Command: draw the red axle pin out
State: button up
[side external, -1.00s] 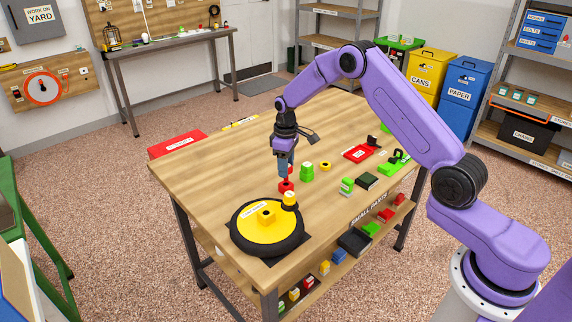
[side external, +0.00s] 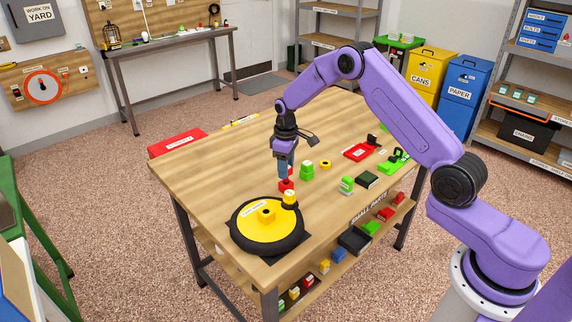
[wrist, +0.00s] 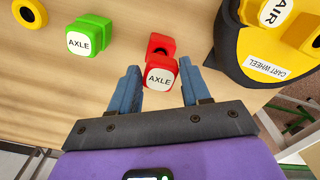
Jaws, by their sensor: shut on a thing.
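The red axle pin (wrist: 160,76) shows its square head, labelled AXLE, between my fingers in the wrist view, with a red lower part behind it. In the side view the red pin (side external: 286,186) is at the fingertips, just behind the wheel; the fingers hide part of it. My gripper (side external: 285,176) points down and is shut on the pin's head. Whether the lower part grips the pin cannot be told.
A cart wheel (side external: 250,222) with a black tyre and yellow hub lies close by, with a yellow piece (side external: 290,198) labelled AIR on its edge. A green axle piece (side external: 306,171) and a yellow ring (side external: 325,165) stand nearby. The table's left part is clear.

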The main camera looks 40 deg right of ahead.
jog(key=shift+f, duration=1.5)
jog(key=o, duration=1.2)
jog(key=shift+o, duration=0.2)
jog(key=shift+r, duration=0.1)
notch_tip(320, 180, up, 17)
jog(key=shift+r, duration=0.15)
